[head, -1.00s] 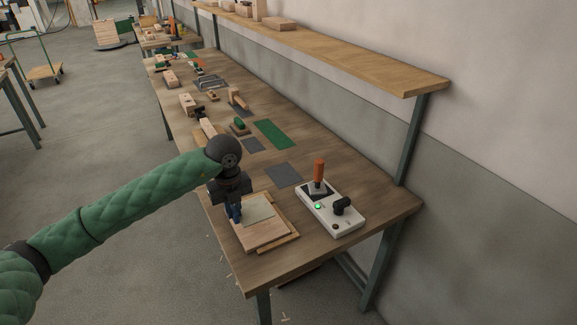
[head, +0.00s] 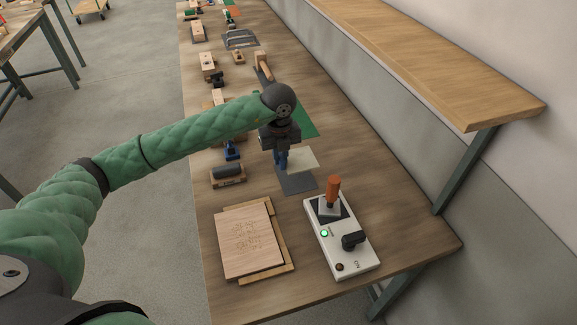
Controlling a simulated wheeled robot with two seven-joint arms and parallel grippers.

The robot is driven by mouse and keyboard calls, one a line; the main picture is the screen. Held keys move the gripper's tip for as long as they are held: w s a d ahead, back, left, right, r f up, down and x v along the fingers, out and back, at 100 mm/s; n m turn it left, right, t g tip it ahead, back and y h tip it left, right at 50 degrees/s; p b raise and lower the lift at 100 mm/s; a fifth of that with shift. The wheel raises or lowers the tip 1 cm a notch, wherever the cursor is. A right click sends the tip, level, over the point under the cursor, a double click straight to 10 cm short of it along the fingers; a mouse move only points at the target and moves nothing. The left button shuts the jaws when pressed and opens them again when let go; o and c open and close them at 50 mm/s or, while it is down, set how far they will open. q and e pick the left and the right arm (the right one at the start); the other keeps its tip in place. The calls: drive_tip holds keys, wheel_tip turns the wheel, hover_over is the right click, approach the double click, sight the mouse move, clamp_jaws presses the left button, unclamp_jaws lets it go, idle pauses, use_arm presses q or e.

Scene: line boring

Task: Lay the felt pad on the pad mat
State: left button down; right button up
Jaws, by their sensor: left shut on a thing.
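The felt pad (head: 302,159) is a thin cream sheet. A dark grey mat (head: 298,184), which looks like the pad mat, lies on the bench. The pad appears just above it, covering its far part in the picture; I cannot tell whether they touch. My right gripper is not in view.
A wooden board with carved lines (head: 250,239) lies at the near left. A white control box (head: 341,240) with an orange handle stands right of it. A green mat (head: 305,120) lies behind my gripper. A dark roller-like tool (head: 227,174) is to the left.

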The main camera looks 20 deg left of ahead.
use_arm(q)
drive_tip(key=f, duration=0.1)
drive_tip(key=w+f, duration=0.1)
drive_tip(key=a+f+p, duration=0.1)
drive_tip(key=f, duration=0.1)
drive_tip(key=shift+w, duration=0.15)
drive_tip(key=shift+d+f, duration=0.2)
drive_tip(key=shift+s+d, duration=0.1)
drive_tip(key=shift+s, duration=0.1)
drive_tip(key=shift+s+f+p, duration=0.15)
drive_tip(key=shift+f+p, duration=0.15)
drive_tip(key=shift+p, duration=0.1)
drive_tip(key=shift+w+f+p, duration=0.2)
drive_tip(key=shift+f+p, duration=0.25)
drive_tip(key=shift+f, duration=1)
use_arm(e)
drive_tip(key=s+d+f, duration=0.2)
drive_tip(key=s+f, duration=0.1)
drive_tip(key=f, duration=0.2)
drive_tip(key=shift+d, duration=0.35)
use_arm(q)
drive_tip(key=shift+s, duration=0.1)
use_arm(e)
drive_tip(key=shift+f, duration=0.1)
use_arm(q)
drive_tip(key=shift+f, duration=0.1)
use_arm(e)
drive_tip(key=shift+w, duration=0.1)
